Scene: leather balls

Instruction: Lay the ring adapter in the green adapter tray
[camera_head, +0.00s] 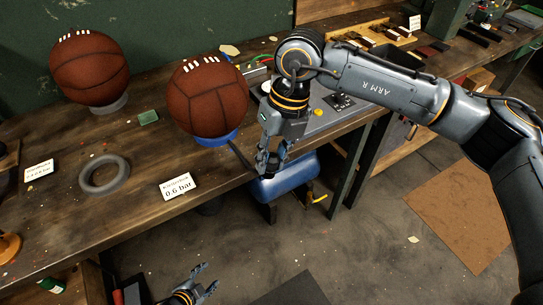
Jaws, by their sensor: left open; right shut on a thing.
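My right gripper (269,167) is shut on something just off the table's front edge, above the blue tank. What it holds is too small and dark to make out, so I cannot tell whether it is the ring adapter. My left gripper (205,279) is open and empty, low at the bottom of the view, below the table's front edge. A small green piece (148,117) lies on the table between the two balls; I cannot tell whether it is the green adapter tray. A large grey ring (104,175) lies flat and empty on the table at the left.
One brown ball (89,68) rests on a grey ring; another (207,96) rests on a blue ring (217,138). A "0.6 bar" card (176,186) stands near the front edge. A blue tank (284,179) is below the table. The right arm covers part of the bench.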

